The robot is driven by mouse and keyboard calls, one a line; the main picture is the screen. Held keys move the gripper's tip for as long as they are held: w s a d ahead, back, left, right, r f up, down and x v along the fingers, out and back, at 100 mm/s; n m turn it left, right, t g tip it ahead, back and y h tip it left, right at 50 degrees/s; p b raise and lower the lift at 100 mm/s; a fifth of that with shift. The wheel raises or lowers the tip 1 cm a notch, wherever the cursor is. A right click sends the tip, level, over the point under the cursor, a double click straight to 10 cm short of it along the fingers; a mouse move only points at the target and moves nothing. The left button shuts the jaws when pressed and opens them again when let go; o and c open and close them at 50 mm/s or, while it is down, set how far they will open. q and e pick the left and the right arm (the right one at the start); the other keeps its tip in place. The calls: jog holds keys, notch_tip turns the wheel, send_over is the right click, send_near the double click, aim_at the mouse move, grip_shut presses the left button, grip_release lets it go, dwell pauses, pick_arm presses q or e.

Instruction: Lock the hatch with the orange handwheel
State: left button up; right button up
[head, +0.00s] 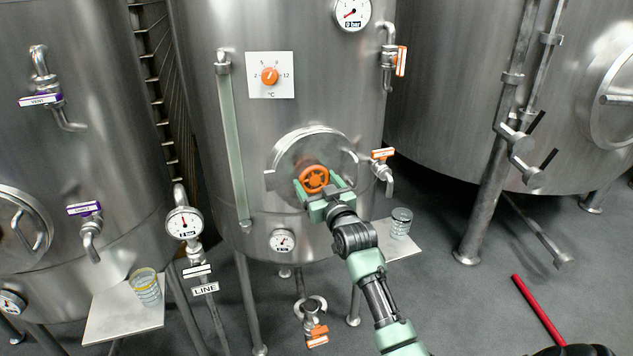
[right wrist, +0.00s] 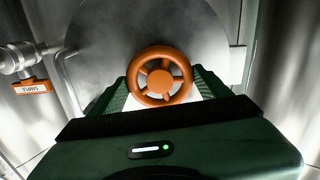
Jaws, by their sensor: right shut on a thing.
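The orange handwheel (head: 313,179) sits at the middle of the round steel hatch (head: 287,150) on the front of the centre tank. My right gripper (head: 323,190) reaches it from below right in the head view and is shut on the handwheel. In the right wrist view the handwheel (right wrist: 161,76) shows face-on, with green fingers on both sides of its rim. The hatch (right wrist: 205,35) lies flat behind it and looks closed against the tank. My left gripper is not in view.
An orange-tagged tap (head: 381,165) is just right of the hatch, with a glass (head: 401,223) on a shelf (head: 385,250) below. A sight tube (head: 234,150) runs left of the hatch. A gauge (head: 283,240) is below it. A temperature dial (head: 269,76) is above.

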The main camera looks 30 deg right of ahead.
jog(key=m+p, duration=0.1)
jog(key=m, duration=0.3)
jog(key=shift+m, duration=0.4)
dwell(0.4)
jog(key=o, duration=1.4)
jog(key=shift+c, duration=0.2)
jog(key=shift+s, duration=0.1)
jog(key=shift+s+a+f, duration=0.1)
jog(key=shift+s, duration=0.25)
jog(key=b+v, duration=0.2)
jog(key=v, duration=0.5)
jog(key=shift+w, duration=0.1)
